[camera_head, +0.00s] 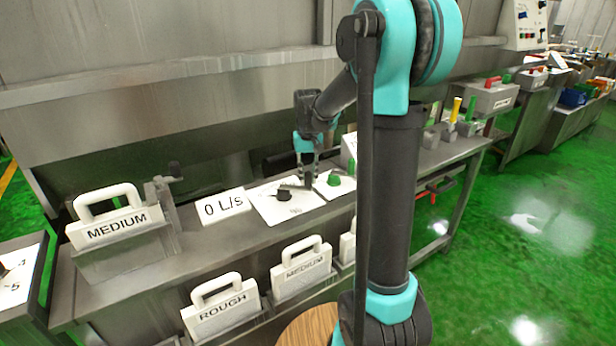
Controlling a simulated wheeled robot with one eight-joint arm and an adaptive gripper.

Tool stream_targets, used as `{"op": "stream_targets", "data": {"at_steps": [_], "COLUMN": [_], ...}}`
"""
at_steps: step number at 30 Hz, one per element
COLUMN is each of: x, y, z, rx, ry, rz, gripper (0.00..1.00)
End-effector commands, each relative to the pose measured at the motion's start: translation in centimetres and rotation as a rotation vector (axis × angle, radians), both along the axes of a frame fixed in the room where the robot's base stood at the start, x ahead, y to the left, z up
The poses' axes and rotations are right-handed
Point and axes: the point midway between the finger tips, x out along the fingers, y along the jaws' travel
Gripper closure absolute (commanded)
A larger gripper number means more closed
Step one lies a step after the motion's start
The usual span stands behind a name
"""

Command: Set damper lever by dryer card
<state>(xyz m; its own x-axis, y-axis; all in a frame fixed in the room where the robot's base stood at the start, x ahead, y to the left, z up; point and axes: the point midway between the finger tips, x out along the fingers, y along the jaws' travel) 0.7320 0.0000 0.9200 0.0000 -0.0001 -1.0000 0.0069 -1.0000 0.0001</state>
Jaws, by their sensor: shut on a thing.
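My gripper (307,172) reaches down over the bench at the middle of the head view. It is shut on a small dark lever part beside a black knob (283,194) on a white dial plate (285,212); the fingers partly hide what is held. A card with a handle reading MEDIUM (116,226) stands in a metal holder at the left of the bench. A sign reading 0 L/s (223,206) lies between the card and the dial plate. I cannot read the marks on the dial plate.
More handled cards, ROUGH (222,312) and MEDIUM (303,270), stand in a lower front rack, with another partly hidden by my arm. A green knob (334,179) sits right of my gripper. Green floor lies clear at right.

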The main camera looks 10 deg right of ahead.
Motion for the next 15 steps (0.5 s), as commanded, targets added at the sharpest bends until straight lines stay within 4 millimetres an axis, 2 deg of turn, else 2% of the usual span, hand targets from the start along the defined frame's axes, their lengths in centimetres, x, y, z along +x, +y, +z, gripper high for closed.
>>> {"op": "stream_targets", "data": {"at_steps": [8,15], "x": [-0.5,-1.9], "y": [0.2,0.8], "z": [0.0,0.0], "rx": [0.000,0.000], "ry": [0.000,0.000], "rz": [-0.066,-0.232], "gripper": [1.00,1.00]}}
